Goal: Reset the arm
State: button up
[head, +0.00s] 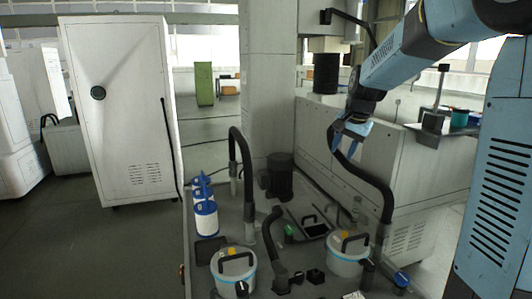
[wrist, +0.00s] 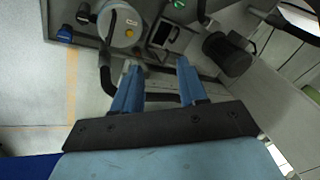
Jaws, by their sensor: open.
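My gripper (head: 350,134) hangs at the end of my blue arm in the right half of the head view, above the machine's deck. In the wrist view its two blue fingers (wrist: 158,80) stand apart with a clear gap between them, and nothing is held. Below it the deck (head: 230,218) carries black hoses and containers. In the head view the gripper overlaps the upper part of a thick black hose (head: 375,185); whether they touch I cannot tell.
White buckets with black handles (head: 235,270) (head: 347,262), blue-and-white bottles (head: 205,215) and a dark motor (head: 280,177) stand on the deck; the motor also shows in the wrist view (wrist: 228,55). A white cabinet (head: 118,110) stands left. Open floor lies between.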

jog(key=s+n+t+h, duration=0.1)
jog(key=s+n, duration=0.6)
jog(key=s, duration=2.4)
jog(key=shift+s+d+r+t, duration=0.2)
jog(key=shift+s+d+t, duration=0.1)
jog(key=shift+t, duration=0.1)
